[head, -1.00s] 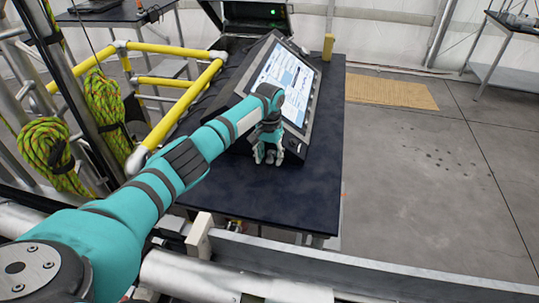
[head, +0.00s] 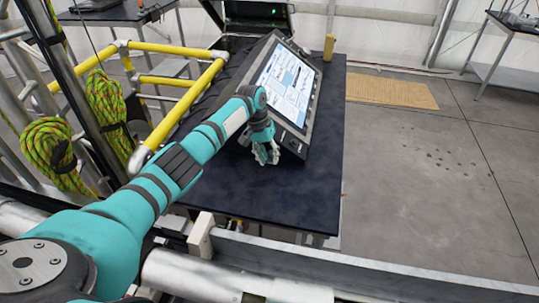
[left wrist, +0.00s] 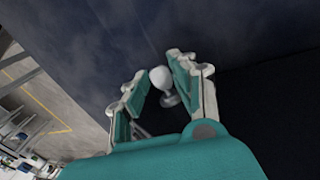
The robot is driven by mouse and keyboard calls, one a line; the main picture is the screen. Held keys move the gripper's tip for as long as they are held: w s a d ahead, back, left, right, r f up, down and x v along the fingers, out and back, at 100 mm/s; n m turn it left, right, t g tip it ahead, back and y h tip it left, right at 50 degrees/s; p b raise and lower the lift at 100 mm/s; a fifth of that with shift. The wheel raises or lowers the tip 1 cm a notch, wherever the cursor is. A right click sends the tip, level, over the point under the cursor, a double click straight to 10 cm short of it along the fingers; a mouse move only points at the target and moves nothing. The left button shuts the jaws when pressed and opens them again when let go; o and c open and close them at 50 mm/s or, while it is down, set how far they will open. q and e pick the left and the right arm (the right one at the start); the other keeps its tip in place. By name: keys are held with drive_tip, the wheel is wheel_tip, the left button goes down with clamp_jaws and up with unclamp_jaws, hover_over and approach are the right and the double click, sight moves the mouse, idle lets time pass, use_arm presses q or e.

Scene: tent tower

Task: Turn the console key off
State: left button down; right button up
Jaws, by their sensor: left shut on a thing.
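The console (head: 308,113) has a lit, tilted screen and sits on the dark table. My left gripper (head: 266,154) is at the console's near lower edge, fingers pointing down. In the left wrist view my left gripper (left wrist: 158,74) is shut on the console key, a pale rounded head (left wrist: 161,78) above a small metal collar, between its two fingers. The gripper hides the key in the head view, and I cannot tell the key's on or off position. My right gripper is not in view.
The dark table (head: 260,200) is bare in front of the console. Yellow rails (head: 180,115) run along its left side. Green rope coils (head: 50,145) hang at the far left. A yellow object (head: 329,47) stands behind the console. Open floor lies to the right.

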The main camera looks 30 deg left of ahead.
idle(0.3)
use_arm(q)
drive_tip(key=c, duration=1.1)
unclamp_jaws()
drive_tip(key=shift+r, duration=0.1)
drive_tip(key=v, duration=1.2)
drive_tip(key=shift+a, duration=0.15)
drive_tip(key=shift+c, duration=0.5)
